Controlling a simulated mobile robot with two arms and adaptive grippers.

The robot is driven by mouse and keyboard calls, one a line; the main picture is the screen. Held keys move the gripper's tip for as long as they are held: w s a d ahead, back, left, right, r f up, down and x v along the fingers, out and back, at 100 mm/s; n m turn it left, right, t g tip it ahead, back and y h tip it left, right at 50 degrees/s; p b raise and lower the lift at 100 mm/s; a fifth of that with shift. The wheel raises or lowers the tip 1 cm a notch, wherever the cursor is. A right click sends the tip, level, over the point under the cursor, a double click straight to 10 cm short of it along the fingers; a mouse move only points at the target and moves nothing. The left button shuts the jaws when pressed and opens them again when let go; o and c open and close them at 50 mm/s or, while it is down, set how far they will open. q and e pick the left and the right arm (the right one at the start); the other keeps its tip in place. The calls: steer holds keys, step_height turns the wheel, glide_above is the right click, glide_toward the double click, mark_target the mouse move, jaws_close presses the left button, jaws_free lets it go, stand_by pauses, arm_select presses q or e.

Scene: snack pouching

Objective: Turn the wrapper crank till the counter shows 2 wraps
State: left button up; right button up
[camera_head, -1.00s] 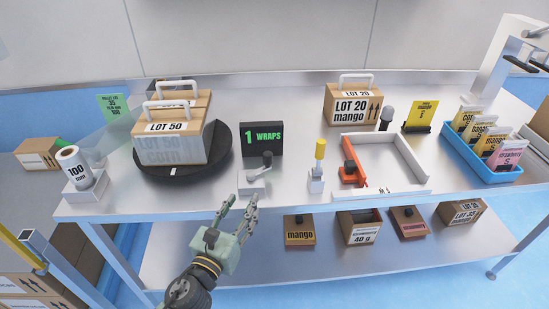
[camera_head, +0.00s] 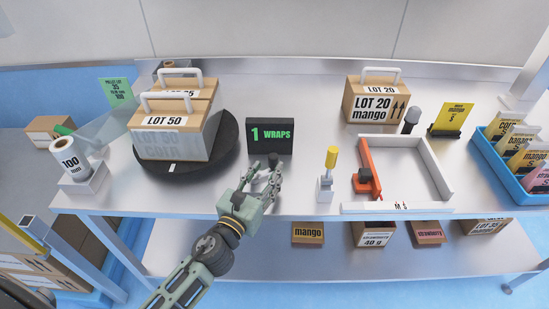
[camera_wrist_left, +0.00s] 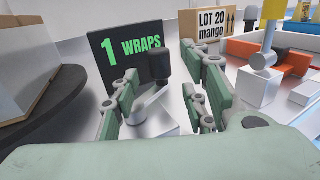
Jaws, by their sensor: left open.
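The black counter (camera_head: 270,138) reads "1 WRAPS" in green; it also shows in the left wrist view (camera_wrist_left: 128,48). The crank stands in front of it, with its dark knob (camera_wrist_left: 154,62) and pale arm showing between my fingers in the left wrist view. My left gripper (camera_head: 265,176) is open, its fingers on either side of the crank; I cannot tell whether they touch it. My right gripper is not in view.
A film roll marked 100 (camera_head: 72,164) is at the left. A small stand with a yellow-topped handle (camera_head: 331,160) is right of the crank. Further right are a white frame (camera_head: 440,165) with an orange part, a mango carton (camera_head: 374,100) and a blue tray of pouches (camera_head: 497,160).

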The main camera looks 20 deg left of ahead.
mark_target(271, 166)
arm_select(q)
steer(key=w, duration=0.5)
steer(key=shift+w+d+p, duration=0.1)
steer(key=shift+d+p, duration=0.25)
steer(key=shift+d, duration=0.05)
jaws_close()
